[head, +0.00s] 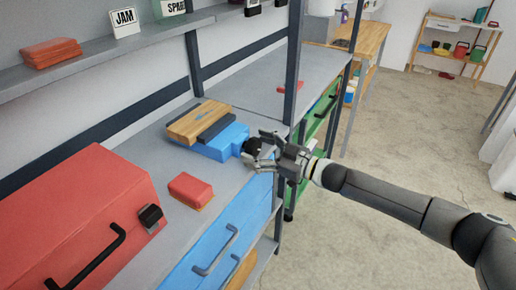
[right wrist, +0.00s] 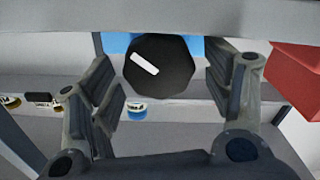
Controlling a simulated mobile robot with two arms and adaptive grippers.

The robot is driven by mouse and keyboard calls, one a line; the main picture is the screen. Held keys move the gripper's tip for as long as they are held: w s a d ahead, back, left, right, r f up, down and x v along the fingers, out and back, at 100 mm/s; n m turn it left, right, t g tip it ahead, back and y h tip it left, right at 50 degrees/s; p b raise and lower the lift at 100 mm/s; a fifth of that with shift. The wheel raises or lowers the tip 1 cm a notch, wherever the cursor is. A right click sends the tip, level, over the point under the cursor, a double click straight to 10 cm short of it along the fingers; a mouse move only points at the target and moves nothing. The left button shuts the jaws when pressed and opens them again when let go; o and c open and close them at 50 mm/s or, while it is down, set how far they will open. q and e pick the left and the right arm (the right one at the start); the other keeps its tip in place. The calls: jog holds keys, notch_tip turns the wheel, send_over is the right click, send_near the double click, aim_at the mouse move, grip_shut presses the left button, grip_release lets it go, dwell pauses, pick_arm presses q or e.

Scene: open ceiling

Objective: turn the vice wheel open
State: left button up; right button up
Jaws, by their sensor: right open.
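The blue vice (head: 222,143) sits on the grey workbench with a wooden block (head: 198,121) held at its dark jaw. Its black wheel (head: 252,147) faces the bench's front edge. In the right wrist view the black wheel (right wrist: 160,67) is many-sided with a white mark slanting across it. My right gripper (head: 262,150) is at the wheel from the front. In the right wrist view its fingers (right wrist: 165,95) are open, one on each side of the wheel, with gaps visible. My left gripper is not in view.
A red toolbox (head: 75,215) and a small red block (head: 191,187) stand on the bench left of the vice. A blue drawer (head: 228,245) with a handle is below. A shelf post (head: 293,65) rises behind the gripper. The floor at right is clear.

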jog(key=v, duration=1.2)
jog(key=shift+w, duration=0.1)
